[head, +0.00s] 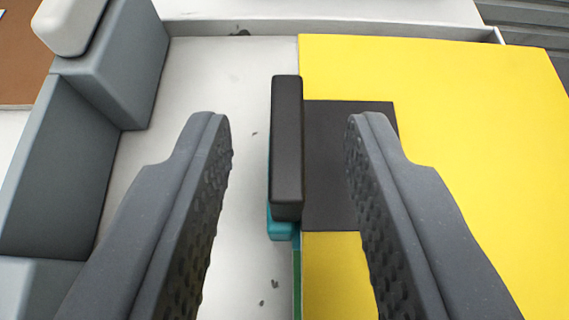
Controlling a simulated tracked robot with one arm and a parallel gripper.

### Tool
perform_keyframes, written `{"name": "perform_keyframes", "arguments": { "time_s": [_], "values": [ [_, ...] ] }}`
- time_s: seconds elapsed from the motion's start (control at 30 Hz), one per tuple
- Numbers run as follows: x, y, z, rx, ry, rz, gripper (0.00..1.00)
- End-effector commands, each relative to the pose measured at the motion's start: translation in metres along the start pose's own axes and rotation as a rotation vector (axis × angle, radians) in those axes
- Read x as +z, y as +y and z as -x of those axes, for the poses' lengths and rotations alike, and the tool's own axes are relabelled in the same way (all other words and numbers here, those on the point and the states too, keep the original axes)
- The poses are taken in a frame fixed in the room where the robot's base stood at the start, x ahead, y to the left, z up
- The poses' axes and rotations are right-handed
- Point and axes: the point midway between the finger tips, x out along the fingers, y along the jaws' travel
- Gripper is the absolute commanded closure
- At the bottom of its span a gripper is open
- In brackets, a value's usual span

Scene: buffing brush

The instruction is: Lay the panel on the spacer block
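My gripper (288,122) is open, with one dark grey, dimpled finger on each side of a black bar. The black bar (287,140) runs lengthwise between the fingers, with a clear gap on both sides. A teal part (281,230) shows at its lower end and along its left side, mostly hidden under it. A flat dark square (335,165) lies to the right of the bar on a large yellow surface (470,130); the right finger covers part of it. I cannot tell for certain which of these is the panel or the spacer block.
A white surface (220,75) with small dark specks lies left of the yellow edge. Grey blocky shapes (60,165) stand at the left, with a brown patch (22,50) beyond. A thin green strip (297,282) runs along the yellow edge. Dark ridged material (540,35) shows top right.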

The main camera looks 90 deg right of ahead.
Motion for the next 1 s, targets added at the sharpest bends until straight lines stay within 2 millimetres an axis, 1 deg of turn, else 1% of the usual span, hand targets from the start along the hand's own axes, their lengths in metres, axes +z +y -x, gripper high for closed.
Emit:
{"name": "perform_keyframes", "arguments": {
  "time_s": [0.03,0.2,0.4,0.5,0.6,0.9,0.97,1.0],
  "values": [
    [-0.003,0.0,0.012,-0.002,0.001,-0.001,0.68],
    [-0.003,-0.001,0.048,-0.004,0.002,-0.001,0.68],
    [-0.002,-0.001,0.08,-0.003,0.0,0.0,0.68],
    [-0.001,0.0,0.09,-0.001,0.0,0.0,0.68],
    [-0.001,0.0,0.095,0.0,0.0,0.0,0.68],
    [-0.001,0.0,0.098,-0.003,-0.002,0.0,0.68],
    [-0.003,0.0,0.102,-0.012,-0.009,0.005,0.68],
    [-0.006,-0.001,0.107,-0.024,-0.018,0.014,0.68]
  ]
}}
